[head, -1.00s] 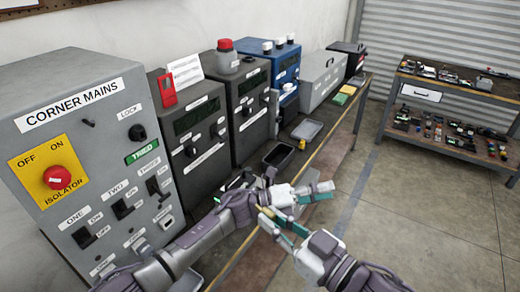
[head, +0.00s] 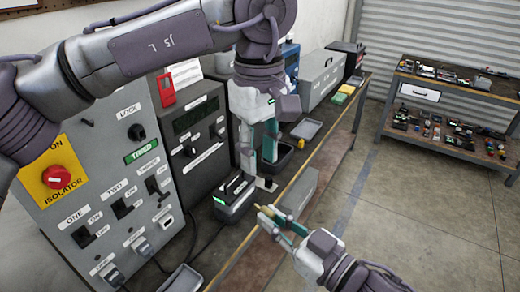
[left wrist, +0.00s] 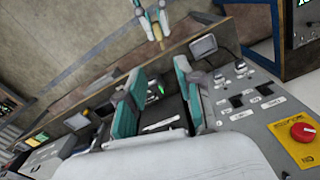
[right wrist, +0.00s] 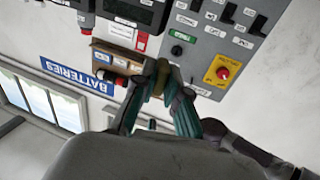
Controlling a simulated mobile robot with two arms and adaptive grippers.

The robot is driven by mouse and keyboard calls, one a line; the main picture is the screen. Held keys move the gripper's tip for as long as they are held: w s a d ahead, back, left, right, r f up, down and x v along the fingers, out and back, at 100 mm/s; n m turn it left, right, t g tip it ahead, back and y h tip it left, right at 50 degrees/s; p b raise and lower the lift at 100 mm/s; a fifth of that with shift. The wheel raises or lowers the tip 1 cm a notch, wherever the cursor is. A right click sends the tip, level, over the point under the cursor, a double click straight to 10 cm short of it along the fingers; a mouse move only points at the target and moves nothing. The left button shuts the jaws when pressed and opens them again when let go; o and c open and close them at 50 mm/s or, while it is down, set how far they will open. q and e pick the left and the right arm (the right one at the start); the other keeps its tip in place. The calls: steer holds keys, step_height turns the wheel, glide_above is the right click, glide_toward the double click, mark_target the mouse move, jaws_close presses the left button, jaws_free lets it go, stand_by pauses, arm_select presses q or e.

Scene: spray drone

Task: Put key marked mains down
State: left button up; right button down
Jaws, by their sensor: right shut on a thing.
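My right gripper (head: 276,222) is shut on a small yellowish thing (head: 266,211) in front of the bench edge. That thing looks like the key, but its marking cannot be read. It also shows as a brownish piece in the right wrist view (right wrist: 157,84). My left gripper (head: 259,160) points down over the bench, behind the right one. Its teal fingers are apart and empty in the left wrist view (left wrist: 156,80). A small white piece (head: 265,184) lies on the bench just below the left fingers.
A shelf unit (head: 455,105) stands across clear floor.

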arm_select(q)
step_height(320, 180, down, 12)
stand_by(0.5)
steer(key=shift+r, duration=0.1)
steer(key=shift+c, duration=0.3)
jaws_close()
arm_select(e)
steer(key=c, duration=1.1)
jaws_free()
steer(key=shift+c, duration=0.2)
